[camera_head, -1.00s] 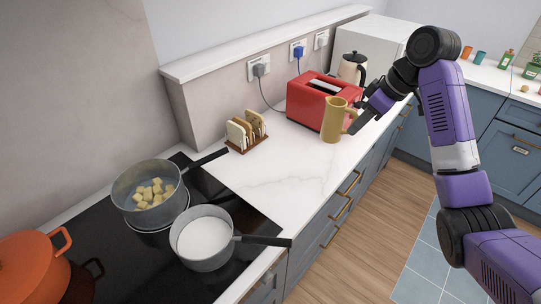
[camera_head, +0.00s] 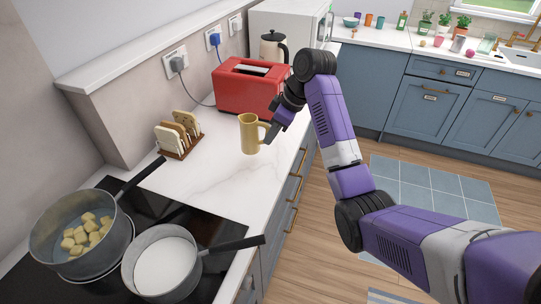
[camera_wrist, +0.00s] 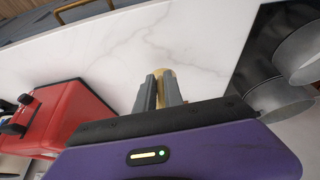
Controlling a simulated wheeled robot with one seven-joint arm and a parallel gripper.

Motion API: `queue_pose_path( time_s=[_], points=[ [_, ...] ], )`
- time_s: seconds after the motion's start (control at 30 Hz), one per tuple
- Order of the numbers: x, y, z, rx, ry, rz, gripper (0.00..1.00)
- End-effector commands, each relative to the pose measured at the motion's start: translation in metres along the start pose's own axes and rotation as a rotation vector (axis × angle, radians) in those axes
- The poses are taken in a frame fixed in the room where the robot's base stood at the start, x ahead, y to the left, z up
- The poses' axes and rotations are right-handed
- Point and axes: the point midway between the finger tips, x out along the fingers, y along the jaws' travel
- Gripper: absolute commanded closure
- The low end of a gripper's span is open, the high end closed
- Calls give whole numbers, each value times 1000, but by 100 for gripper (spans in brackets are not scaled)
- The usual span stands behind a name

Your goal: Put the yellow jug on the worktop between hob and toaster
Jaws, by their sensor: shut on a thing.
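The yellow jug (camera_head: 249,134) is upright over the worktop (camera_head: 208,178), on the hob side of the red toaster (camera_head: 247,90). I cannot tell whether its base touches the surface. My gripper (camera_head: 270,133) is at the jug's right side, shut on its handle. In the wrist view, my gripper's fingers (camera_wrist: 159,92) hide most of the jug (camera_wrist: 162,74). The black hob (camera_head: 205,232) is at lower left, with bare worktop between it and the toaster.
A toast rack (camera_head: 180,137) with bread slices stands near the wall, left of the jug. A pan of yellow cubes (camera_head: 82,238) and a pan of white liquid (camera_head: 165,264) sit on the hob. The white pan's handle points right. A kettle (camera_head: 273,47) stands behind the toaster.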

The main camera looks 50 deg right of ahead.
Motion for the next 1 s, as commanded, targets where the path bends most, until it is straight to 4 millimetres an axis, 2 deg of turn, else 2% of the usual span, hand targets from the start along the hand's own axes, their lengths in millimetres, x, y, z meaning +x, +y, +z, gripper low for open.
queue_pose_path(
  time_s=[0.27,0.53,0.97,1.0],
  points=[
    [22,1,10,0,1,2,100],
    [53,1,24,1,2,2,100],
    [60,1,27,0,3,4,100],
    [61,0,28,1,2,3,86]
  ],
)
